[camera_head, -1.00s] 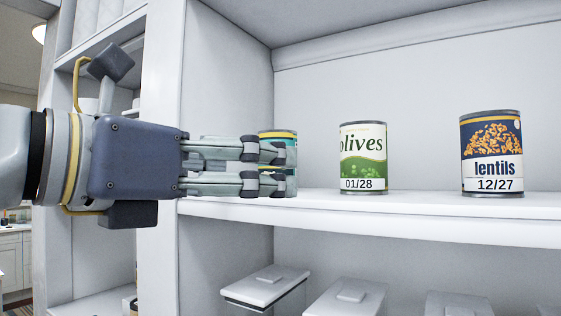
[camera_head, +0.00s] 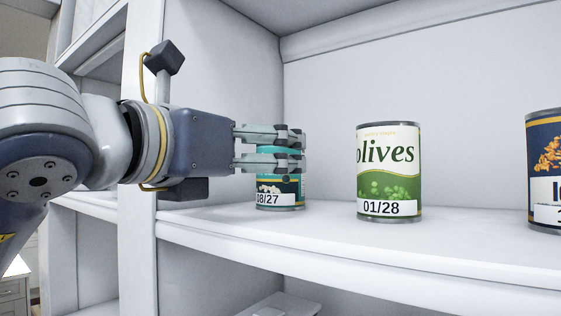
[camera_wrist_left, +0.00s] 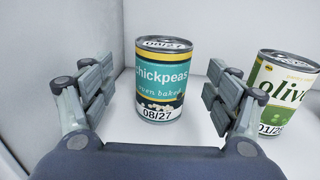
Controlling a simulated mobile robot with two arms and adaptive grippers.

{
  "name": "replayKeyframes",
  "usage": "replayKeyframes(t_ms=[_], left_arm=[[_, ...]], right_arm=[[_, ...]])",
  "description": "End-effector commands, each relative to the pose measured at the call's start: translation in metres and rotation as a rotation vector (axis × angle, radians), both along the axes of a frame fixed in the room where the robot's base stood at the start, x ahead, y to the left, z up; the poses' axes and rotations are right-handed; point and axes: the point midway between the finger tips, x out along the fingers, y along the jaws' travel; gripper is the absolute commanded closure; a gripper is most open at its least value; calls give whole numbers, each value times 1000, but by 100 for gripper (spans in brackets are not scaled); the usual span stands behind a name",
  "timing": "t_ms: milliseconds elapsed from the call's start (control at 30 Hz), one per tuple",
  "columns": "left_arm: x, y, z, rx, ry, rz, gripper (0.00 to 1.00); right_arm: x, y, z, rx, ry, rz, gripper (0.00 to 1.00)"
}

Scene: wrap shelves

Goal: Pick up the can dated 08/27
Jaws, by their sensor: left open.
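The chickpeas can dated 08/27 (camera_head: 280,198) stands upright on the shelf near its left wall, partly hidden behind my left gripper (camera_head: 298,150) in the head view. It is teal and dark blue with a white date strip. In the left wrist view the can (camera_wrist_left: 161,85) stands ahead, between the lines of the spread fingers. My left gripper (camera_wrist_left: 162,103) is open and empty, its fingers on either side and short of the can. My right gripper is in neither view.
A green and white olives can (camera_head: 388,172) dated 01/28 stands to the right, and shows in the wrist view (camera_wrist_left: 284,95) beside the right finger. A dark blue can (camera_head: 545,170) is cut off at the right edge. The white shelf (camera_head: 330,240) is bare between cans.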

Motion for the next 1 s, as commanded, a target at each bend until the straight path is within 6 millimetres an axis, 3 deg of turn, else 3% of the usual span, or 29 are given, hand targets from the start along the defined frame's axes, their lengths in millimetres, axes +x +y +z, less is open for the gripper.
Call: replayKeyframes(t_ms=[167, 400, 800, 867, 1000], left_arm=[[11, -7, 2, 2, 3, 0, 19], [34, -23, 3, 1, 3, 0, 19], [44, -29, -1, 0, 0, -2, 19], [44, -29, -1, 0, 1, -2, 30], [44, -29, -1, 0, 0, -1, 62]], right_arm=[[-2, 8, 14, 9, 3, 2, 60], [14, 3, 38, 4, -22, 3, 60], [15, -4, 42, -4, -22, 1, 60], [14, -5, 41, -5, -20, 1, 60], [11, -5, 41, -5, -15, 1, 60]])
